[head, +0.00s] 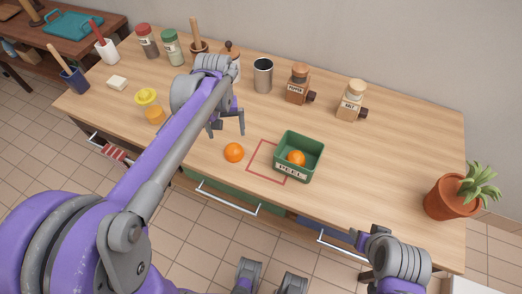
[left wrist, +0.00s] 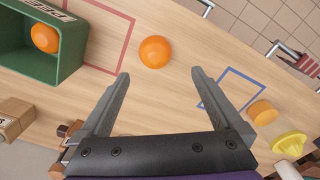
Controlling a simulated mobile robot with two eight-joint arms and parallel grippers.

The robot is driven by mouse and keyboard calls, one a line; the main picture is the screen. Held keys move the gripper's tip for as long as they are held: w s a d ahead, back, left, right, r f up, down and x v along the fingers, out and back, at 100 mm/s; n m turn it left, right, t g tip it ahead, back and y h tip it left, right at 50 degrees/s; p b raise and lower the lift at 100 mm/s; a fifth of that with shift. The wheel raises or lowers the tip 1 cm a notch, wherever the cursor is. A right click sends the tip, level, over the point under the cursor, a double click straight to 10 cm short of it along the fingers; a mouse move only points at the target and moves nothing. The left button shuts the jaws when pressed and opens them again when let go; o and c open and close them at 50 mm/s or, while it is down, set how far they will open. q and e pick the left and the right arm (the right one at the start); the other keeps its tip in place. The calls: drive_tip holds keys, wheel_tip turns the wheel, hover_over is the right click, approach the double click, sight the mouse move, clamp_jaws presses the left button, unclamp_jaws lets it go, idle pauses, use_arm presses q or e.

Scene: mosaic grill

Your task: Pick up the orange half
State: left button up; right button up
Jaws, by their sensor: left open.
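The orange half (head: 155,115) lies on the table at the left, beside the yellow juicer (head: 147,97). In the left wrist view the orange half (left wrist: 262,112) is at the right, by a blue outlined square (left wrist: 232,90). My left gripper (head: 227,130) is open and empty above the table, to the right of the orange half. A whole-looking orange (head: 234,152) lies just in front of it; in the left wrist view this orange (left wrist: 155,52) is beyond the fingertips. My right arm's end shows at the lower right, its fingers unclear.
A green PEEL bin (head: 283,172) holding another orange (head: 296,158) stands by a red outlined square (head: 252,172). A steel cup (head: 263,75), pepper mill (head: 298,84) and salt mill (head: 351,100) stand at the back. A potted plant (head: 452,198) is at the right. The table's right-centre is clear.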

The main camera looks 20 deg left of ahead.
use_arm(q)
hover_over(233, 146)
drive_tip(key=f, duration=0.5)
drive_tip(key=shift+s+a+f+b, duration=0.1)
drive_tip(key=shift+s+a+b, duration=0.1)
drive_tip(key=shift+a+b, duration=0.1)
drive_tip(key=shift+w+d+f, duration=0.15)
drive_tip(key=shift+f, duration=1.35)
drive_tip(key=shift+w+d+f, duration=0.1)
drive_tip(key=shift+d+f, duration=0.05)
drive_tip(key=shift+f, duration=1.35)
drive_tip(key=c, duration=1)
